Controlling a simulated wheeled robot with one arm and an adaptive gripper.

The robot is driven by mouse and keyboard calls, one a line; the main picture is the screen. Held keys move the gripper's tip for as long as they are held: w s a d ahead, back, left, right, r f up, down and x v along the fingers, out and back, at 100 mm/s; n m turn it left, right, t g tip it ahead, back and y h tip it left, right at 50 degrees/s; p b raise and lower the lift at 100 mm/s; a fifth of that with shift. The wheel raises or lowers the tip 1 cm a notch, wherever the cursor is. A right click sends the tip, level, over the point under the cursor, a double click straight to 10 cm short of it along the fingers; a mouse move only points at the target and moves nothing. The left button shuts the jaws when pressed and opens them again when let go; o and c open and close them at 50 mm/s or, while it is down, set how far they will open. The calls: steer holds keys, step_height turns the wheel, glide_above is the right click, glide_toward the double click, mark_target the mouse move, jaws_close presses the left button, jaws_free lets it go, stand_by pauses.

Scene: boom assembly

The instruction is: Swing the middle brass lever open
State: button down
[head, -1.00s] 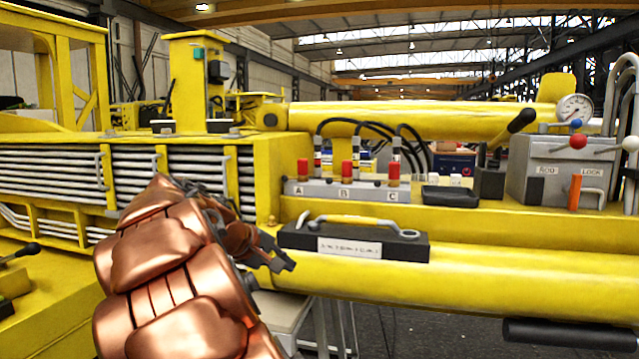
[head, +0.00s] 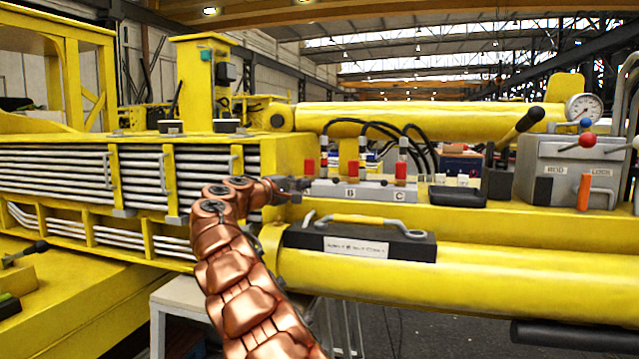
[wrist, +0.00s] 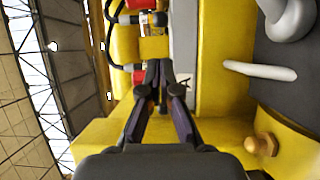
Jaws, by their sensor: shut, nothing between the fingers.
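A grey manifold block (head: 375,190) on the yellow boom carries red-topped valve fittings in a row, with the labels B and C visible. The middle red-topped fitting (head: 353,170) stands above B. No brass lever can be told apart clearly there. My gripper (head: 303,185) is at the left end of the block, pointing right, and covers the A label.
A black box (head: 390,248) with a handle and white label sits in front of the block. Black hoses (head: 385,128) arch over the fittings. A grey control box (head: 570,175) with levers stands at the right. The yellow boom tube (head: 440,280) runs below.

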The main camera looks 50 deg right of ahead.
steer(key=p, duration=0.4)
glide_toward(346, 180)
steer(key=shift+w+d, duration=1.75)
steer(key=shift+d, duration=1.05)
steer(key=shift+d+r, duration=0.1)
steer(key=shift+d, duration=0.15)
